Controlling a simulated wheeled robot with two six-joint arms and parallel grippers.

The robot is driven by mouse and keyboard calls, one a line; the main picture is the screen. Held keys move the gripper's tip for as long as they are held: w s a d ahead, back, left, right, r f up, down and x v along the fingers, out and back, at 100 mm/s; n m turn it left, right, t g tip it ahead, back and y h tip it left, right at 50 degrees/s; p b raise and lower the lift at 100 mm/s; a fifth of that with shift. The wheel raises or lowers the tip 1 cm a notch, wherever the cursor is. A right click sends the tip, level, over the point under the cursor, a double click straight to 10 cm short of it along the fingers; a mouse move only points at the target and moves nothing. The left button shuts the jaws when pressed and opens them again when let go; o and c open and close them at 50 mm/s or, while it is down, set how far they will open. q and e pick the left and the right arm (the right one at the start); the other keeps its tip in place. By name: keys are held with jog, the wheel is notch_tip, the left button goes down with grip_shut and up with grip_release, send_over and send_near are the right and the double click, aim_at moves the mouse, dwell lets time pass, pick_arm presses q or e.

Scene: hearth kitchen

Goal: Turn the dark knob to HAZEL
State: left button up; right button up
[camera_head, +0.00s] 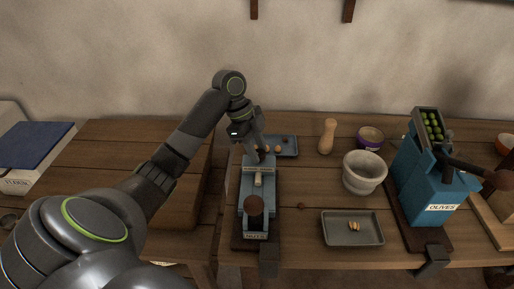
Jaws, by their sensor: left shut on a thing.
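My left gripper (259,155) reaches down over the back end of this device. It is shut on the dark knob there, which the fingers hide almost wholly. No HAZEL mark can be read, so the knob's setting cannot be told. My right gripper is not in view.
A tray with nuts (289,139) lies just behind the device. A grey tray (340,239), a stone mortar (364,184), a wooden pestle-like piece (327,136) and a purple bowl (370,138) stand to the right. A blue OLIVES machine (419,184) stands further right.

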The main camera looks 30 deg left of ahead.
pick_arm(q)
jog(key=shift+r+n+p, duration=0.25)
jog(key=shift+n+p, duration=0.25)
jog(key=shift+p, duration=0.45)
jog(key=n+t+y+p, duration=0.1)
jog(key=n+p, duration=0.3)
jog(key=p, duration=0.3)
jog(key=n+t+y+p, duration=0.1)
jog(key=n+p, duration=0.4)
jog(key=p, duration=0.2)
jog(key=n+t+y+p, duration=0.2)
jog(key=n+p, duration=0.3)
jog(key=p, duration=0.2)
jog(key=shift+s+d+r, duration=0.1)
jog(key=shift+s+d, duration=0.15)
jog(key=shift+d, duration=0.15)
jog(key=shift+f+n+y+p, duration=0.2)
jog(key=shift+n+y+p, duration=0.4)
jog(key=shift+n+p, duration=0.9)
jog(key=o, duration=1)
jog(key=shift+f, duration=0.1)
jog(key=b+v, duration=0.1)
jog(key=v, duration=1.6)
jog(key=shift+r+b, duration=0.25)
jog(key=shift+b, duration=0.1)
